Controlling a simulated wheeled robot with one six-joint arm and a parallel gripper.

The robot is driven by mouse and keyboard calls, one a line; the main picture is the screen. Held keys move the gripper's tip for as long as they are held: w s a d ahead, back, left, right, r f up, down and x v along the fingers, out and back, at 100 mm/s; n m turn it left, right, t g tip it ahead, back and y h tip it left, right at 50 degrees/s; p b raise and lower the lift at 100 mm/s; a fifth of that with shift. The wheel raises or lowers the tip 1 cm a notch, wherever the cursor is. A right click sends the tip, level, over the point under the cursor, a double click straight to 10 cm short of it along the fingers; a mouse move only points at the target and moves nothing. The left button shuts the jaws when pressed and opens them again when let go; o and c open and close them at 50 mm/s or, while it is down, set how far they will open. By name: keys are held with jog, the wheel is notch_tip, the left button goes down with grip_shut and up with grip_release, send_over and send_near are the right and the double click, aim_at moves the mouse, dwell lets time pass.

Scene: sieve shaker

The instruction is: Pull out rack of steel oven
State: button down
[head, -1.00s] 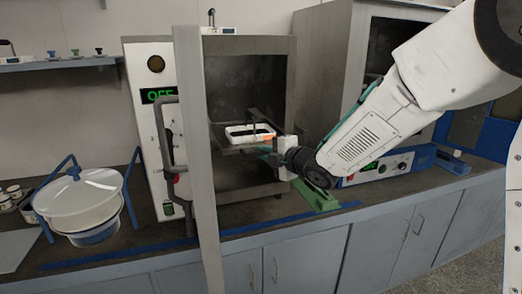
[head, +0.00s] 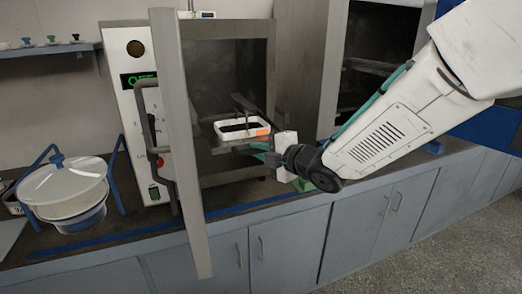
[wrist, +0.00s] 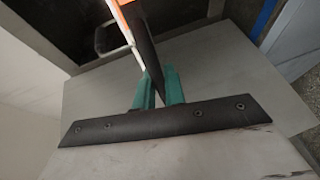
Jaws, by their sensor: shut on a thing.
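The steel oven (head: 265,30) stands on the bench with its grey door (head: 179,140) swung open towards me. Its dark rack (head: 222,149) shows at the opening, partly hidden by the tray and my gripper. A white tray (head: 221,129) with an orange label sits on the rack. My gripper (head: 262,149) is at the rack's front, right of the door. In the wrist view, the teal fingers of my gripper (wrist: 159,88) are closed on a dark bar of the rack (wrist: 140,35); the tray's white and orange edge is just beyond.
A second oven or cabinet (head: 337,50) stands to the right, behind my arm. A white lidded vessel in a blue stand (head: 65,188) is on the left of the bench. The open door's edge is close to my gripper's left. The floor (head: 430,240) at right is clear.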

jog(key=c, duration=1.5)
grip_release()
jog(key=v, duration=0.7)
jog(key=shift+s+d+r, duration=0.15)
jog(key=shift+s+d, duration=0.05)
jog(key=shift+s, duration=0.1)
